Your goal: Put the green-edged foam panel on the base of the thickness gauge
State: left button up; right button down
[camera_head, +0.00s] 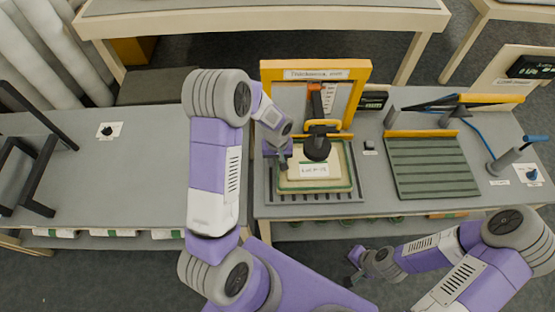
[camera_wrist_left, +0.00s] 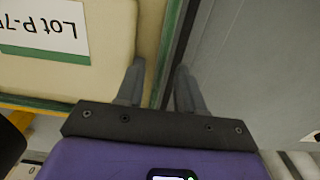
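The green-edged foam panel (camera_head: 341,176) is cream with a white lot label and lies flat on the slatted grey base (camera_head: 278,196) of the thickness gauge (camera_head: 271,72), below its black foot (camera_head: 317,149). The foot hides part of the panel; contact cannot be told. My left gripper (camera_head: 283,165) is at the panel's left edge. In the left wrist view its fingers (camera_wrist_left: 160,85) are apart, one on each side of the panel's green border (camera_wrist_left: 171,40), with nothing visibly clamped. My right gripper (camera_head: 350,273) hangs in front of the bench, its fingers apart and empty.
A ridged green-grey tray (camera_head: 432,165) is right of the gauge, near grey posts and a blue cable. A small black knob (camera_head: 107,130) sits on the left bench, beside a black frame (camera_head: 40,180). The left bench's middle is clear.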

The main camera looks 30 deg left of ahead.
pick_arm(q)
jog(key=shift+r, duration=0.1)
jog(key=shift+r, duration=0.2)
notch_tip(320, 180, up, 12)
jog(key=p, duration=0.1)
jog(key=shift+f, duration=0.15)
dwell(0.4)
